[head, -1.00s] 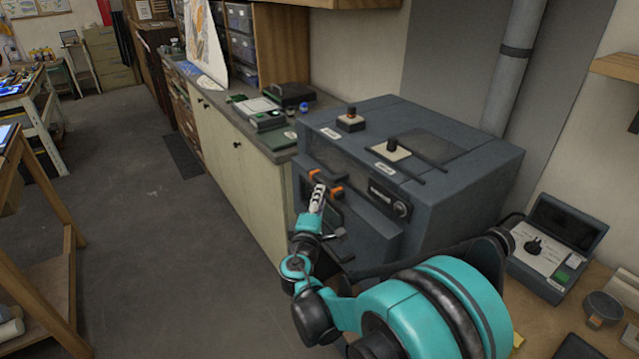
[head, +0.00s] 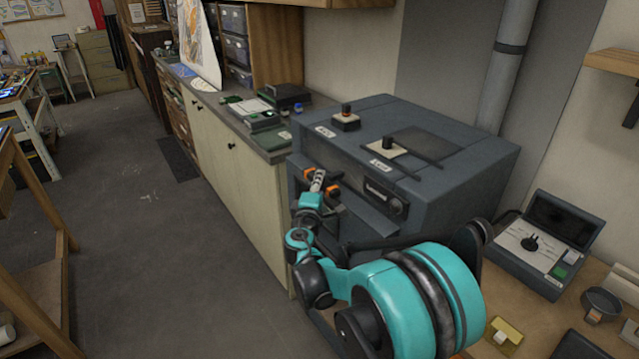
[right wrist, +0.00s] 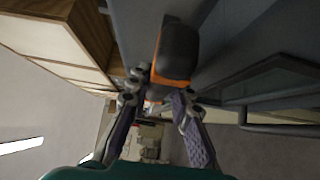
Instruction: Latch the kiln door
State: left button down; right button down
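The kiln (head: 460,160) is a large dark grey box in the head view, with its front facing left. A black latch handle with orange parts (head: 334,188) sits on the upper part of that front. My right gripper (head: 318,180) is right at this handle. In the right wrist view the handle (right wrist: 176,50) stands just beyond and between the fingertips of my right gripper (right wrist: 155,98). Its purple-padded fingers are apart; I cannot tell whether they touch the handle. My right arm hides much of the lower front, so how flush the door sits is unclear. My left gripper is out of view.
A pale cabinet with a grey counter (head: 270,150) adjoins the kiln on the left. A wooden table with a grey control box (head: 535,250) is at the right. The floor (head: 150,230) at the left is open.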

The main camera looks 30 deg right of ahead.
jog(key=shift+r+n+g+y+p, duration=0.15)
jog(key=shift+n+g+y+p, duration=0.2)
jog(key=shift+p, duration=0.6)
jog(key=n+g+y+p, duration=0.1)
jog(key=n+g+p, duration=0.2)
jog(key=p, duration=0.2)
jog(key=shift+y, duration=0.25)
jog(key=shift+n+g+p, duration=0.45)
jog(key=shift+g+p, duration=0.4)
jog(key=n+g+p, duration=0.1)
jog(key=g+p, duration=0.1)
jog(key=shift+n+g+y, duration=0.3)
jog(key=shift+n+g, duration=0.1)
jog(key=shift+n+g+p, duration=0.9)
jog(key=shift+g, duration=0.8)
